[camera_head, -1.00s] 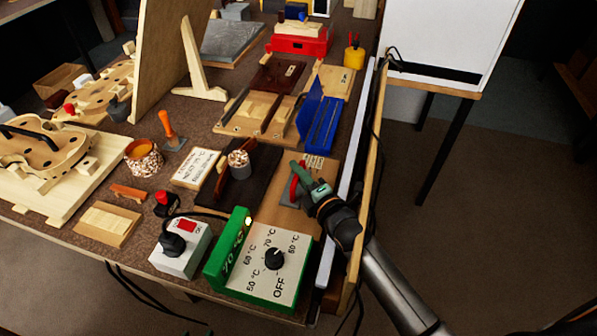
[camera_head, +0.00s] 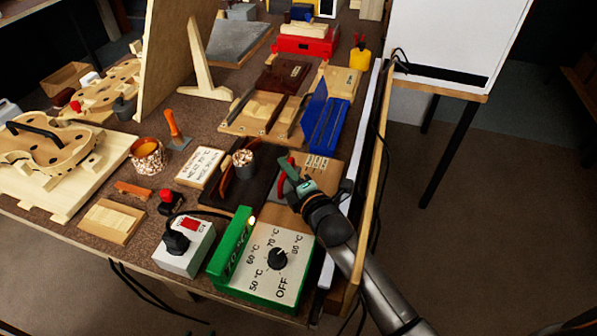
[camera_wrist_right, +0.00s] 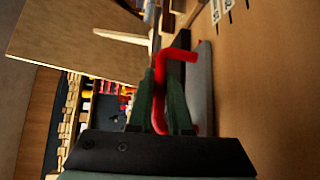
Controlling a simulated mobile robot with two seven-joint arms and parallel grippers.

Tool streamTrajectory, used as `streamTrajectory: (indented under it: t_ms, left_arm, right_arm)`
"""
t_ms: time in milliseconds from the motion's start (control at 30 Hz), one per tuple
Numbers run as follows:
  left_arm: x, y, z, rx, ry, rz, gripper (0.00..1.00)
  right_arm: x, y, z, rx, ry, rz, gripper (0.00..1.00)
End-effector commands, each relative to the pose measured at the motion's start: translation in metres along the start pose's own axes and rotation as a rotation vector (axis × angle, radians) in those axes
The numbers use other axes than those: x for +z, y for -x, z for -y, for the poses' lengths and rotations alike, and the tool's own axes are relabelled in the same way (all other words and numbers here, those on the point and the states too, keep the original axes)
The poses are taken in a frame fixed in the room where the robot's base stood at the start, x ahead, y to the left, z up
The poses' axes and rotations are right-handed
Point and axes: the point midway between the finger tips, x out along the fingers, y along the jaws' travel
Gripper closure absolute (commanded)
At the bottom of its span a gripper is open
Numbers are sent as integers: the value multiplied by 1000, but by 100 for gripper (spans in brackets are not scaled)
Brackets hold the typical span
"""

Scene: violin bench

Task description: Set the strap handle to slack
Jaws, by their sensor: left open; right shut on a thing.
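The strap handle is a red bent lever (camera_head: 282,166) at the right of the dark bending-iron base (camera_head: 262,188); my right gripper partly hides it. It also shows in the right wrist view as a red rod with a bent end (camera_wrist_right: 178,55), between my fingers. My right gripper (camera_head: 286,178) is shut on this handle, its arm coming in from the lower right. The fingers also show in the right wrist view (camera_wrist_right: 160,100). A brown strip (camera_head: 228,178) stands beside a speckled round block (camera_head: 243,164) on the base. My left gripper is not in view.
The green box with a temperature dial (camera_head: 278,258) stands just in front of my right gripper. A blue rack (camera_head: 325,125) stands behind it. A white switch box (camera_head: 185,245) is at the front left. A wooden rail (camera_head: 372,190) runs along the bench's right edge.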

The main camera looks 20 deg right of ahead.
Motion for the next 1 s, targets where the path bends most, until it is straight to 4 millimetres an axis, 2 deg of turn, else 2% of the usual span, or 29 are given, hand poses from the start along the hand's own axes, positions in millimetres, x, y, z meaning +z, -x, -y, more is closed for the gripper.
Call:
streamTrajectory:
  t_ms: [267, 300, 533, 833, 1000]
  left_arm:
    - [-1, 0, -2, 3, -1, -2, 48]
    - [-1, 0, -2, 4, -1, -3, 48]
    - [-2, 0, -2, 4, -1, -5, 48]
    - [-3, 1, -2, 3, -1, -7, 48]
    - [-7, 3, -1, 2, -1, -12, 48]
  right_arm:
    - [-4, -2, -2, 3, -1, -5, 100]
    - [-4, -2, -2, 3, -1, -5, 78]
    - [-3, -2, -2, 3, -1, -4, 53]
    - [-2, 1, -1, 1, 0, -3, 53]
    - [-2, 20, -1, 0, 0, -3, 53]
